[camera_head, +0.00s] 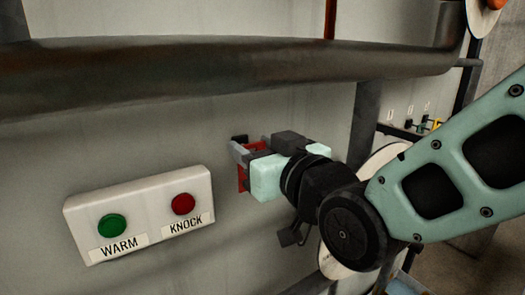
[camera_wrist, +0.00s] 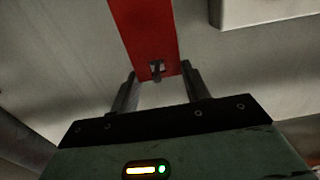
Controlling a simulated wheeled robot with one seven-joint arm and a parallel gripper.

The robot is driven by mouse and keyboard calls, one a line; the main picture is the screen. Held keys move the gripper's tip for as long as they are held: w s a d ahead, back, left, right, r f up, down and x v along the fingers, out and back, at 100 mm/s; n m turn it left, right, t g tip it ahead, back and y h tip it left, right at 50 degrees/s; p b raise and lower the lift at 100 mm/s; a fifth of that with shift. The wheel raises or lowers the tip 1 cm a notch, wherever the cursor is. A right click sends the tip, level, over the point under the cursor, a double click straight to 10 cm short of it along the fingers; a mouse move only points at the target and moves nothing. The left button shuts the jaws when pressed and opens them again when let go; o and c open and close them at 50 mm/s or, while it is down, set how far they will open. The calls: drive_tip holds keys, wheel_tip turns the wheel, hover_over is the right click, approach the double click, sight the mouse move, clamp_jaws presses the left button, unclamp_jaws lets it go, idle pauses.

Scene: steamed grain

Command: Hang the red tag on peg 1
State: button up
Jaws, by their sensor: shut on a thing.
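My gripper (camera_head: 246,150) is shut on the red tag (camera_head: 242,180), in front of the grey wall panel and right of the button box. In the wrist view the tag (camera_wrist: 145,32) is a long red strip running up out of the picture. Its near end, with a small dark hole or fitting, lies between my two fingers (camera_wrist: 158,82).
A white box (camera_head: 140,200) with a green WARM button (camera_head: 112,225) and a red KNOCK button (camera_head: 183,204) is on the panel to the left. A thick dark pipe (camera_head: 220,68) crosses above my gripper. A dark upright post (camera_head: 364,125) stands between my gripper and the rack.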

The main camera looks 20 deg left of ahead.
idle(0.4)
drive_tip(key=shift+s+d, duration=0.3)
drive_tip(key=shift+d, duration=0.05)
drive_tip(key=shift+s+d+b, duration=0.2)
drive_tip(key=shift+d+b, duration=0.1)
drive_tip(key=shift+b, duration=0.15)
drive_tip(key=shift+s+d+b, duration=0.35)
drive_tip(key=shift+s+d, duration=0.15)
drive_tip(key=shift+s+d, duration=0.2)
drive_tip(key=shift+d, duration=0.05)
drive_tip(key=shift+b+v, duration=1.1)
drive_tip(key=shift+v, duration=1.75)
drive_tip(key=shift+f, duration=0.1)
